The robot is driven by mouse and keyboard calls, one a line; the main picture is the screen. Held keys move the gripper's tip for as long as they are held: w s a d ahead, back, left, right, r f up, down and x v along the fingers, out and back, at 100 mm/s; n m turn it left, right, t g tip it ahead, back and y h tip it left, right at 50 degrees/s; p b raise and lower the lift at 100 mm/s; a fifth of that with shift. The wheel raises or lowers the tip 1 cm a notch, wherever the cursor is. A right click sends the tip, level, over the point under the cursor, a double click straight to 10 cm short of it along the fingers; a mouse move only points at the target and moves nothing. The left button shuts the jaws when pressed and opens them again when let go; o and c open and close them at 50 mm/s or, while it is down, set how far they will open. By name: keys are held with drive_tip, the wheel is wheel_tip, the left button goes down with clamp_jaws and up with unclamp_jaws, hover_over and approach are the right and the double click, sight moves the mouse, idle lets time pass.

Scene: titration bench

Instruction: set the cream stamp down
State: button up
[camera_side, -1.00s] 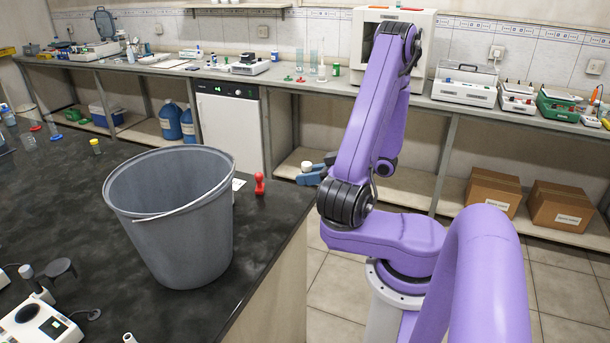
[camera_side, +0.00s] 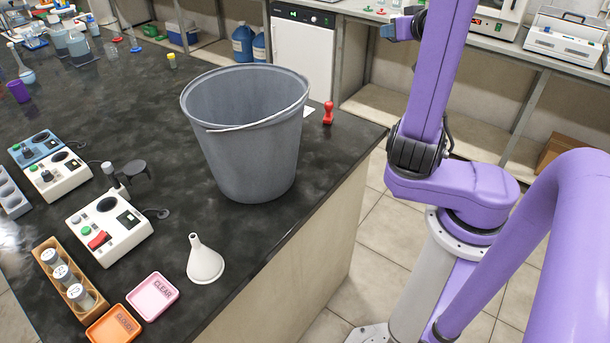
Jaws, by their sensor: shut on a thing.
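My gripper (camera_side: 390,30) is at the top of the view, in the air beyond the black bench's far right edge. The rest of the stamp is hidden by the fingers and wrist. A red stamp (camera_side: 328,112) stands upright on the bench, right of the grey bucket. A white card (camera_side: 309,110) lies beside it, partly hidden by the bucket.
The large grey bucket (camera_side: 247,150) stands near the bench's right edge. In front are a white funnel (camera_side: 205,262), a pink tray (camera_side: 152,296), an orange tray (camera_side: 113,326), a wooden rack of vials (camera_side: 62,270) and white instruments (camera_side: 108,228).

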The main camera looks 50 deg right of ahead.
drive_tip(key=r, duration=0.4)
drive_tip(key=shift+w+a+m+g+h, duration=0.15)
drive_tip(key=shift+w+m+g+h, duration=0.15)
drive_tip(key=shift+w+m+h, duration=0.1)
drive_tip(key=shift+a+r, duration=0.1)
drive_tip(key=shift+a, duration=0.05)
drive_tip(key=w+a+n+t+y, duration=0.1)
drive_tip(key=w+a+n+y, duration=0.3)
drive_tip(key=a, duration=0.9)
drive_tip(key=w+a+n+t+y, duration=0.2)
drive_tip(key=w+a+n+y, duration=0.1)
drive_tip(key=a, duration=1.1)
drive_tip(key=w+y, duration=0.1)
drive_tip(key=w, duration=0.1)
drive_tip(key=shift+w+n+y, duration=0.3)
drive_tip(key=shift+w+n, duration=0.05)
drive_tip(key=shift+n, duration=0.05)
drive_tip(key=shift+d, duration=0.1)
